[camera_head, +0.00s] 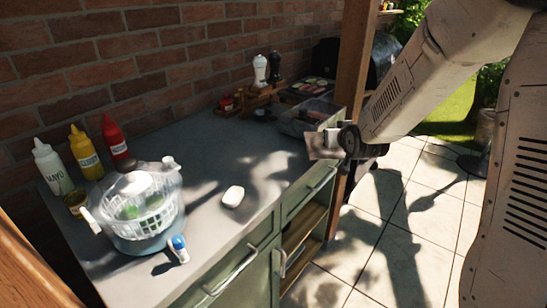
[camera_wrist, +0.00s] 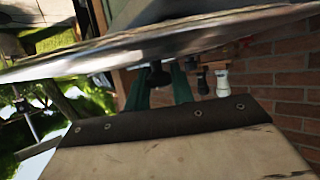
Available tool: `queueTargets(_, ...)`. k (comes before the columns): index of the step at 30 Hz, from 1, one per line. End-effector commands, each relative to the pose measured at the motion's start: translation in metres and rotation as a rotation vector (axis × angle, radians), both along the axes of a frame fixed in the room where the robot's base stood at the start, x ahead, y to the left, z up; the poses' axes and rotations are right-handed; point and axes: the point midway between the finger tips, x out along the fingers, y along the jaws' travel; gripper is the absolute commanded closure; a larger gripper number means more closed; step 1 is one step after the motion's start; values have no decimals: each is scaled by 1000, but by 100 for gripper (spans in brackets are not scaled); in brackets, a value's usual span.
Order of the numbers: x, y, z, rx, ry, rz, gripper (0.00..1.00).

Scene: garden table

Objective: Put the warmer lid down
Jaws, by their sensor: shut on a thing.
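My gripper (camera_head: 345,139) is above the right front edge of the counter, partly hidden by my own arm. Its fingertips do not show clearly. It holds a piece that I take for the warmer lid, whose flat, shaded surface (camera_head: 325,150) shows at its left. In the wrist view, a long shiny metal edge (camera_wrist: 160,46), apparently the lid's, slants across the top. A box-like dish (camera_head: 305,117) sits at the counter's far end, just behind the gripper; I cannot tell if it is the warmer. Whether the held piece touches the counter is unclear.
A salad spinner (camera_head: 135,205), sauce bottles (camera_head: 85,152), a small blue-topped bottle (camera_head: 179,249) and a white bar (camera_head: 233,196) stand on the grey counter (camera_head: 205,150). Its middle is mostly free. A wooden post (camera_head: 353,60) rises beside my gripper. Two mills (camera_head: 260,70) stand behind.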

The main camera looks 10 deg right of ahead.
Motion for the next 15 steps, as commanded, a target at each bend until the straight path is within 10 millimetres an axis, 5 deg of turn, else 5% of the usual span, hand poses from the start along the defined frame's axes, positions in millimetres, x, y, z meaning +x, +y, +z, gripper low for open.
queueTargets(8, -7, 19, 11, -1, -2, 239, 100)
queueTargets(15, -33, 53, 5, 2, 0, 520, 100)
